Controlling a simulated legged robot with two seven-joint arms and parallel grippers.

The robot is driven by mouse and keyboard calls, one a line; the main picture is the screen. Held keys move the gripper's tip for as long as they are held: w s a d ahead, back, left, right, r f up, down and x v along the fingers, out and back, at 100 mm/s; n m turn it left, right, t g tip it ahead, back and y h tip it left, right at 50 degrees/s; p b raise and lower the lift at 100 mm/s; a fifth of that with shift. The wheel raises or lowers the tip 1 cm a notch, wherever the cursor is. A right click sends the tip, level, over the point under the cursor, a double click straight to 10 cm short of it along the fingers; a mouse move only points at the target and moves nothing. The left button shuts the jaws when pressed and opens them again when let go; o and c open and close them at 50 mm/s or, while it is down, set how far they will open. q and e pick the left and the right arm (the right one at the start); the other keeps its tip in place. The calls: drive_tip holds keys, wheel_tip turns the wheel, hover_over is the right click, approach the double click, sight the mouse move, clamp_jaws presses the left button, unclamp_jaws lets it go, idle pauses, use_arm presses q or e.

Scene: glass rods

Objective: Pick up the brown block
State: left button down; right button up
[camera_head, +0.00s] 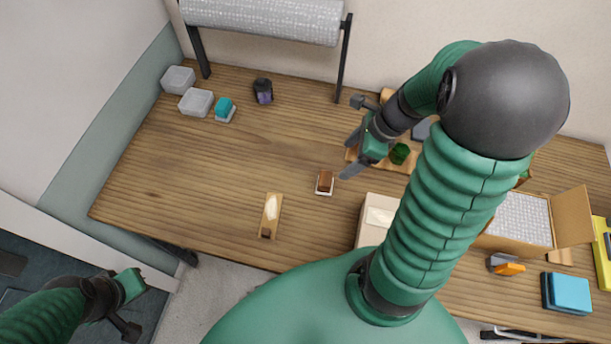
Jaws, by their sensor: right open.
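The brown block (325,179) is small and sits on a small white base (324,191) near the middle of the wooden table. My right gripper (350,157) is open and empty. Its fingers point left and down in the picture, just above and to the right of the block, apart from it. My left gripper (130,309) is at the lower left, off the table and far from the block.
A wooden board with a white piece (271,212) lies left of the block. A green block (399,153) is behind my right arm. A cardboard box (374,219) stands near the front. The left table area is clear.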

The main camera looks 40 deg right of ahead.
drive_tip(key=b, duration=0.2)
approach(327, 177)
drive_tip(key=s+f, duration=0.1)
drive_tip(key=f, duration=0.2)
drive_tip(key=w+a+f, duration=0.1)
drive_tip(key=w+f, duration=0.1)
drive_tip(key=shift+a+f, duration=0.4)
drive_tip(key=b+x, duration=0.1)
drive_tip(key=x, duration=0.2)
drive_tip(key=shift+w+a+f, duration=0.25)
drive_tip(key=shift+a, duration=0.05)
drive_tip(key=shift+w+a+f, duration=0.1)
drive_tip(key=shift+f, duration=0.25)
drive_tip(key=shift+w+d+f, duration=0.2)
drive_tip(key=shift+d, duration=0.2)
drive_tip(key=shift+c, duration=1.5)
drive_tip(key=shift+s+a+r, duration=0.1)
drive_tip(key=shift+a, duration=0.15)
drive_tip(key=c, duration=1.3)
use_arm(q)
drive_tip(key=f, duration=0.1)
drive_tip(key=s+d+f, duration=0.1)
drive_tip(key=shift+s+f, duration=0.2)
drive_tip(key=shift+f, duration=0.1)
use_arm(e)
drive_tip(key=shift+d, duration=0.15)
drive_tip(key=shift+c, duration=0.2)
